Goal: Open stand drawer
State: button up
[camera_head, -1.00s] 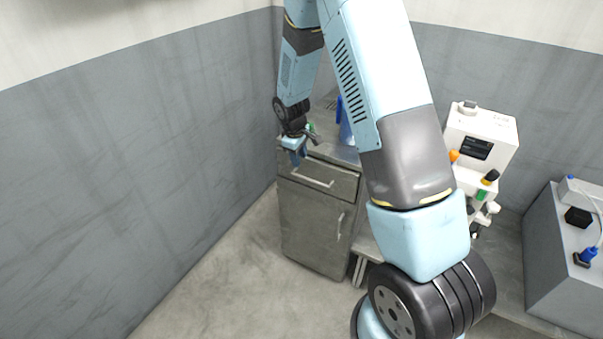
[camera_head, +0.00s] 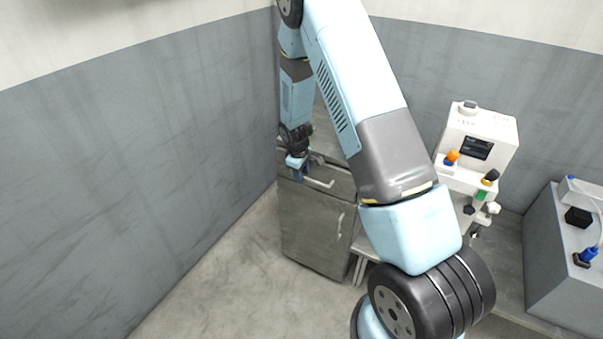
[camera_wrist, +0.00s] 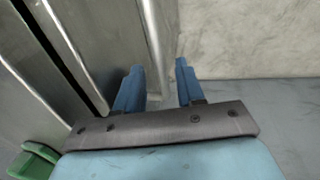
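The grey metal stand (camera_head: 314,232) stands in the corner, with a drawer (camera_head: 342,185) at its top and a door below. The drawer looks shut. Its pale bar handle (camera_head: 320,183) shows to the right of my gripper (camera_head: 297,175), which is at the left part of the drawer front. In the wrist view my gripper (camera_wrist: 158,82) has its two blue fingers apart, with nothing clearly held between them. The stand's front (camera_wrist: 105,40) lies on the left there, close to the left finger. I cannot tell whether a finger touches the handle.
Walls meet close to the left of and behind the stand. A white machine with coloured knobs (camera_head: 480,150) is on the right, and a grey box with a blue plug (camera_head: 565,250) is further right. The floor (camera_head: 220,280) before the stand is clear.

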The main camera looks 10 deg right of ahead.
grip_shut()
dwell(0.4)
